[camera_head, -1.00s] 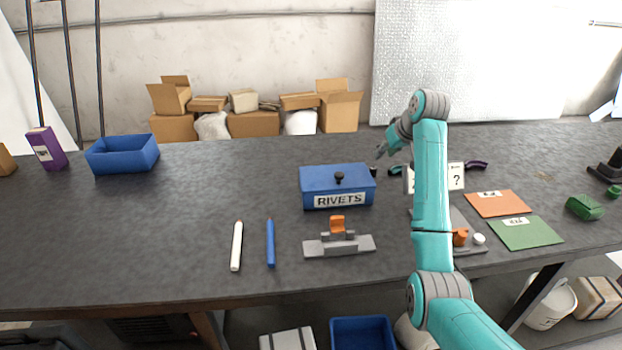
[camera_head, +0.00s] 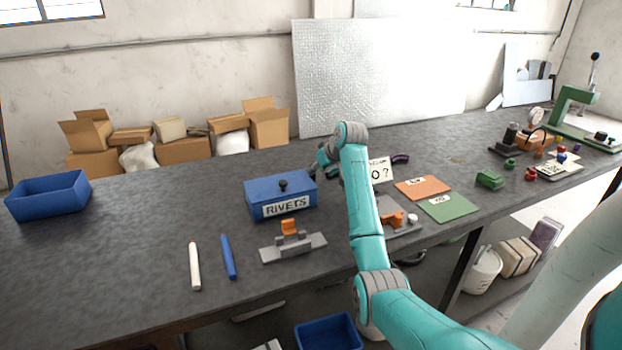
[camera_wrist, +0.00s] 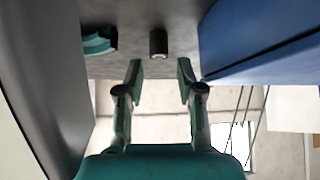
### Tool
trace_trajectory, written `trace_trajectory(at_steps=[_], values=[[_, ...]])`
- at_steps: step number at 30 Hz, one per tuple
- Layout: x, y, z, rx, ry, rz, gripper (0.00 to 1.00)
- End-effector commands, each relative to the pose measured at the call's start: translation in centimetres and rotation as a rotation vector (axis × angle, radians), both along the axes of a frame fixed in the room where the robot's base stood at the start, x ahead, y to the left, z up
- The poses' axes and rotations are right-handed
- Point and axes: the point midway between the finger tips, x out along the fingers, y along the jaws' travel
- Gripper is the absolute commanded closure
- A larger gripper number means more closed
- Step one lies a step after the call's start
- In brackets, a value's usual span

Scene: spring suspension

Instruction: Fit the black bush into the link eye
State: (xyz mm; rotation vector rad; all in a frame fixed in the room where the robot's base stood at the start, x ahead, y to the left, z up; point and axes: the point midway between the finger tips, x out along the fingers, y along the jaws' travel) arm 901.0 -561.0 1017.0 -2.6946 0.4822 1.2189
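The black bush (camera_wrist: 158,43), a short dark cylinder with a pale ring at its near end, stands on the bench in the wrist view. My gripper (camera_wrist: 160,80) is open and empty, its two fingers apart, with the bush beyond the gap between the tips. In the head view my gripper (camera_head: 322,165) is beside the right end of the blue rivets box, and the bush is not clearly visible there. An orange part sits in a grey holder (camera_head: 293,247), and another orange part (camera_head: 392,219) is partly behind my arm. I cannot tell which has the link eye.
The blue rivets box (camera_head: 281,194) stands close to my gripper; its wall (camera_wrist: 265,50) fills the right of the wrist view. A teal object (camera_wrist: 98,40) lies left of the bush. White (camera_head: 194,266) and blue (camera_head: 228,257) markers lie front left. The left bench is largely clear.

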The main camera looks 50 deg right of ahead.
Motion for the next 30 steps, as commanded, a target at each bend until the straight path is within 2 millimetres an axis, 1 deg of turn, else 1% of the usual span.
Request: trace_trajectory(at_steps=[10,14,20,23,24,25,30], values=[[2.8,-1.0,-3.3,0.002,0.001,0.001,0.63],[3.2,-1.1,-3.9,0.001,0.001,0.001,0.63],[3.2,-1.1,-3.9,0.0,0.001,0.0,0.63],[3.2,-1.1,-3.9,0.0,0.001,0.0,0.85],[3.2,-1.1,-3.9,0.0,0.001,0.0,0.95],[3.2,-1.1,-3.9,0.0,0.001,0.0,1.0],[3.2,-1.1,-3.9,0.0,0.0,0.0,1.0]])
